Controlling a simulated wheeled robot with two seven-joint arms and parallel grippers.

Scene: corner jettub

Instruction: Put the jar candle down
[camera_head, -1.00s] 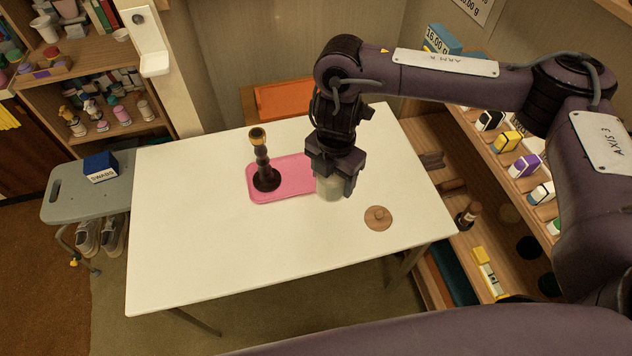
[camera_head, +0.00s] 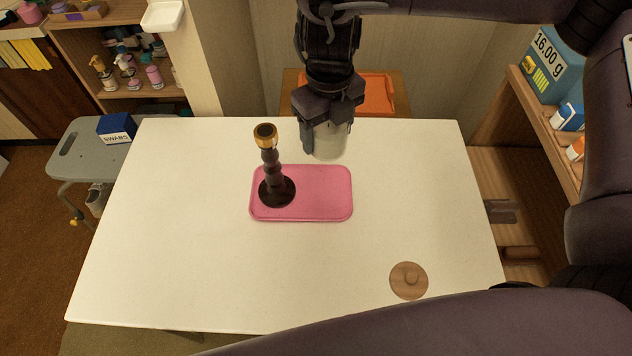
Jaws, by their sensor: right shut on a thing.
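The jar candle (camera_head: 330,143) is a pale, cloudy glass cylinder. My right gripper (camera_head: 328,118) is shut on its upper part, hiding its top. The jar appears just behind the back edge of the pink tray (camera_head: 325,212), over the white table (camera_head: 190,250). I cannot tell whether its base touches the table. A dark candlestick (camera_head: 271,172) with a gold cup stands upright on the left part of the tray. A round wooden lid (camera_head: 408,281) with a knob lies on the table at the front right. My left gripper is not in view.
An orange tray (camera_head: 378,95) lies behind the table. A grey stool (camera_head: 80,150) with a blue swabs box (camera_head: 116,128) stands at the left. Wooden shelves with boxes are at the right. The tray's right part and much of the table are clear.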

